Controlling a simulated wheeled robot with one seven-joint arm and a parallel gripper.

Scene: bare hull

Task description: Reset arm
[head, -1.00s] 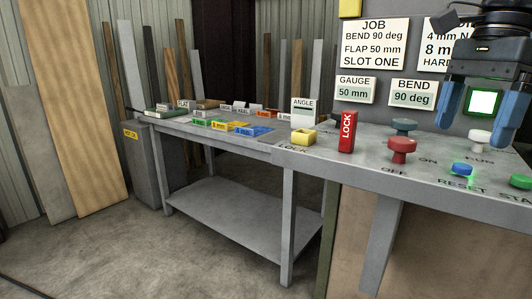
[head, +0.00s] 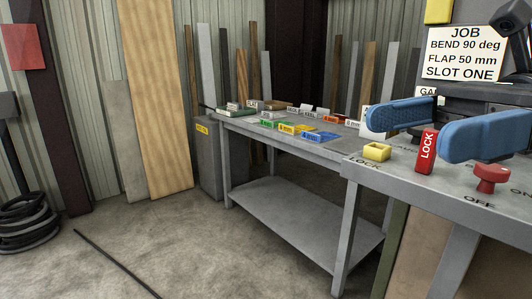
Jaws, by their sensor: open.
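My gripper (head: 440,125) shows at the upper right of the head view. Its two blue fingers are spread wide apart with nothing between them that it holds. The red LOCK block (head: 426,150) stands upright on the bench, behind or between the fingers in the picture; I cannot tell how near they are to it. My arm's dark links show at the right edge and cover part of the panel.
A yellow square holder (head: 377,152) and a red OFF knob (head: 490,178) are on the grey bench (head: 400,178). Coloured blocks (head: 300,130) lie on the adjoining table. The JOB sign (head: 466,53) is behind. The floor (head: 200,250) at left is mostly clear, with a dark rod.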

